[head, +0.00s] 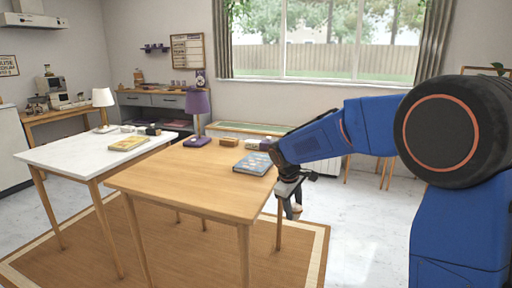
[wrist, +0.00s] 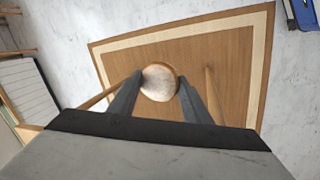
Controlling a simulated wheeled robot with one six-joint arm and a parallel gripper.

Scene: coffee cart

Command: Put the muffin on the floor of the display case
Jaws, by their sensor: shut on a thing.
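My gripper (wrist: 158,90) is shut on the muffin (wrist: 159,80), a round thing with a pale top, held between the two fingers in the wrist view. In the head view my gripper (head: 293,205) hangs beside the right edge of the wooden table, below its top and over the rug side. Only a small pale bit of the muffin (head: 297,209) shows there, at the fingertips. I cannot make out a display case in either view.
The wooden table (head: 170,186) bears a purple lamp (head: 198,112), a blue flat box (head: 254,163) at its right edge and small items. A white table (head: 75,153) stands at left. A bordered rug (head: 110,255) lies below. Marble floor (head: 365,240) is open at right.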

